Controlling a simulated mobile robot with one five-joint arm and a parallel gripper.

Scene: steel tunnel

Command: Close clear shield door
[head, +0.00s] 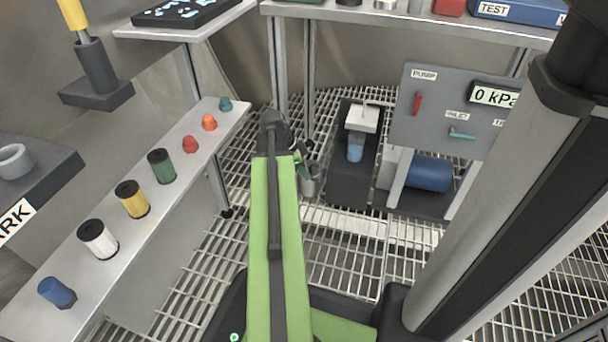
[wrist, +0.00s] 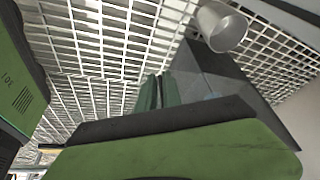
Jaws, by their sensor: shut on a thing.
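A dark station (head: 351,180) stands on the grating floor, with a pale block (head: 362,118) above a blue cup (head: 355,147). The station also shows in the wrist view (wrist: 225,75). My gripper (wrist: 160,92) is at its left side, low down, with green fingers close together. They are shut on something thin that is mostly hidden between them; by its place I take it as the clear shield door. In the head view my arm hides most of the gripper.
A metal cup (head: 309,187) stands close by the gripper; it shows in the wrist view (wrist: 222,27). A grey panel (head: 450,112) with levers and a blue cylinder (head: 428,173) are right of the station. A shelf (head: 150,225) with several coloured pieces runs along the left.

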